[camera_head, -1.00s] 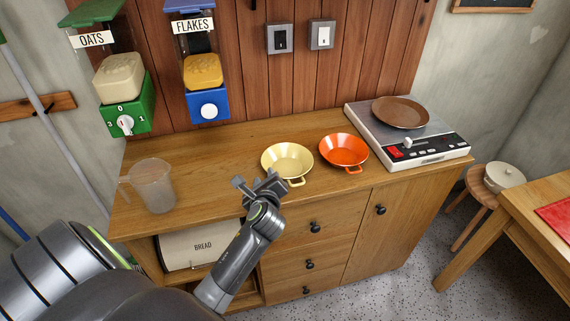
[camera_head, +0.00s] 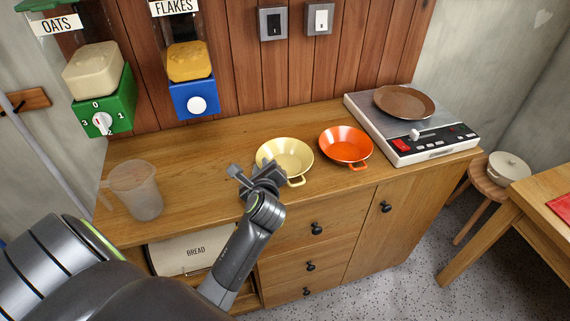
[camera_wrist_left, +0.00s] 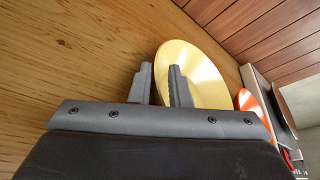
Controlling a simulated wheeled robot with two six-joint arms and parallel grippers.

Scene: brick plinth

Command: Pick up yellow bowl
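The yellow bowl (camera_head: 286,157) is pale yellow with a small front loop handle. It sits upright on the wooden counter, left of the orange bowl. My left gripper (camera_head: 252,177) is at the bowl's front left, overlapping its near-left edge in the head view. In the left wrist view, the fingers of my left gripper (camera_wrist_left: 163,88) are apart. The yellow bowl (camera_wrist_left: 200,68) shows behind the right finger, with its rim in the gap. Whether the fingers touch or straddle the rim is unclear. The bowl's lower part is hidden. My right gripper is not in view.
The orange bowl (camera_head: 346,145) stands close on the right. Beyond it is a scale-like appliance (camera_head: 432,146) bearing a brown plate (camera_head: 404,102). A clear jug (camera_head: 138,190) stands at left.

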